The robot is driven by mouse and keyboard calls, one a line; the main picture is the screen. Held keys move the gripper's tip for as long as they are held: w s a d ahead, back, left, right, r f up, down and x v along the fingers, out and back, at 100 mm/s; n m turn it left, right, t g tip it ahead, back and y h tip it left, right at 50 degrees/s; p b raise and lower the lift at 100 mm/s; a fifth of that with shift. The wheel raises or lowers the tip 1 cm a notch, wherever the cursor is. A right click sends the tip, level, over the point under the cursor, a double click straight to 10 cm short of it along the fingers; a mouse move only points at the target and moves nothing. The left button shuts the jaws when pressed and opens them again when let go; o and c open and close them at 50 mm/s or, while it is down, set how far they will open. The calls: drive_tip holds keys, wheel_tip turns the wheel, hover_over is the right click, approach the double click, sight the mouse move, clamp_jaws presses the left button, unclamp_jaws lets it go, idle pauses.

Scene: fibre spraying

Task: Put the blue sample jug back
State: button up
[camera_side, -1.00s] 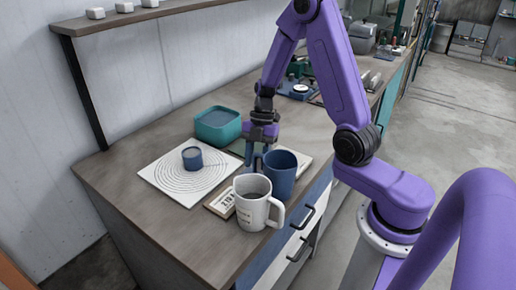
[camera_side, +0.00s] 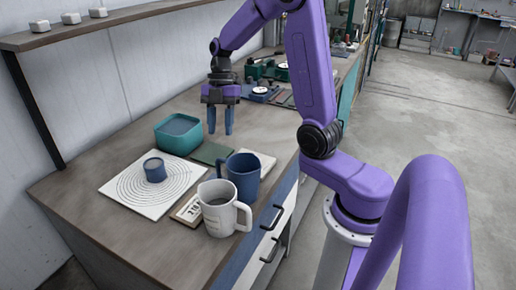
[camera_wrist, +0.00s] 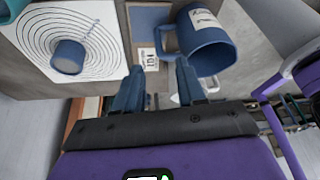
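The blue sample jug (camera_side: 243,178) stands upright near the front edge of the bench, just behind the white mug (camera_side: 218,212). Its handle points to the back left. In the wrist view the jug (camera_wrist: 210,48) shows a pale label and its handle on the left. My gripper (camera_side: 220,132) hangs above the bench, behind and above the jug, with its fingers pointing down and apart. The wrist view shows the two fingertips (camera_wrist: 156,72) spread with nothing between them. The jug is clear of the fingers.
A small blue cup (camera_side: 154,170) stands on a white board with rings (camera_side: 125,190). A teal tub (camera_side: 178,138) sits behind it. A dark green pad (camera_side: 208,153) and a lettered card (camera_side: 186,210) lie by the jug. Equipment (camera_side: 265,90) fills the far bench.

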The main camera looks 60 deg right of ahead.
drive_tip(key=s+a+m+h, duration=0.3)
drive_tip(key=s+a+m, duration=0.1)
drive_tip(key=s+a, duration=0.6)
drive_tip(key=s+a+m+t, duration=0.1)
drive_tip(key=s+m, duration=0.3)
drive_tip(key=s, duration=0.9)
drive_tip(key=shift+s+a+r+t+h, duration=0.2)
drive_tip(key=shift+s+r+t+h, duration=0.1)
